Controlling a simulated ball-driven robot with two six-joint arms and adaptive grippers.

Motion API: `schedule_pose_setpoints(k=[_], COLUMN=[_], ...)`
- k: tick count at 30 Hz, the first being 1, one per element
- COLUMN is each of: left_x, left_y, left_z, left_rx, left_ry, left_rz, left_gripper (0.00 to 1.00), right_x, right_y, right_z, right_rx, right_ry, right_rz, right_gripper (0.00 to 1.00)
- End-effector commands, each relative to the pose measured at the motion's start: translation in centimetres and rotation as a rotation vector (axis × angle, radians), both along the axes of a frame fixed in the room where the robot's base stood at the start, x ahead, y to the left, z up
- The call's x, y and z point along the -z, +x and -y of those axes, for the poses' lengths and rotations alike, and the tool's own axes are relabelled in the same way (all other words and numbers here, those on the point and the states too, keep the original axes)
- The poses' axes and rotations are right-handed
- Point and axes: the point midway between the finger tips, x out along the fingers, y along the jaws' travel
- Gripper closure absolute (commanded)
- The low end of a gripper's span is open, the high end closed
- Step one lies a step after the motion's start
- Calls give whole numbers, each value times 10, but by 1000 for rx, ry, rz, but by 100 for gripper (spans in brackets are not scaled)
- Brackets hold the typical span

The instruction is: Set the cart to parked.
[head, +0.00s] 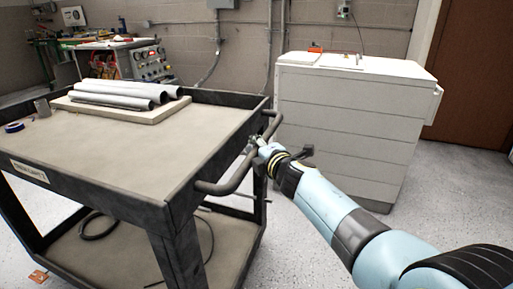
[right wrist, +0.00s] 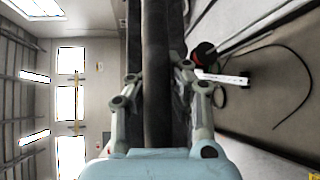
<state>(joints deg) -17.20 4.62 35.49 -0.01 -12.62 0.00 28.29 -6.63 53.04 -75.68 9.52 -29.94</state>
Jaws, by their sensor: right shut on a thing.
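The cart (head: 120,175) is a dark-framed, two-shelf cart with beige tops at the left of the head view. A dark bar handle (head: 236,182) sticks out from its right end. My right gripper (head: 256,146) is at this handle, its arm reaching in from the lower right. In the right wrist view the handle (right wrist: 162,60) runs vertically between the fingers of my right gripper (right wrist: 160,85), which are shut on it. A label is on the cart's front edge; the wheels and any parking control are not clearly seen. My left gripper is not in view.
On the cart's top lie grey rolls (head: 125,92) on a board, a blue tape roll (head: 14,127) and a small grey cup (head: 42,107). A white cabinet (head: 350,125) stands behind my right arm. A bench with a panel (head: 140,65) is behind the cart. Grey floor is open at right.

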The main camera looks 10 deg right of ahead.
Motion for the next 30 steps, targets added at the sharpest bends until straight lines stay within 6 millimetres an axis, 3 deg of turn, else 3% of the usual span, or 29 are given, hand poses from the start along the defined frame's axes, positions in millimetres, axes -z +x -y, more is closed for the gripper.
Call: schedule_pose_setpoints(k=[1,2,9,20,30], left_x=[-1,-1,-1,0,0], left_y=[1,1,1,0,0], left_z=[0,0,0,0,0], left_rx=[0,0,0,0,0], left_ry=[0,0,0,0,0], left_rz=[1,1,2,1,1], left_gripper=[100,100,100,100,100], right_x=[-10,-10,-8,-4,-7], right_y=[5,5,4,0,-26], right_z=[2,2,2,1,7], right_rx=[6,6,4,2,1], right_ry=[-6,-6,-4,-1,-3], right_rz=[16,16,14,7,8], right_gripper=[100,87,55,54,54])
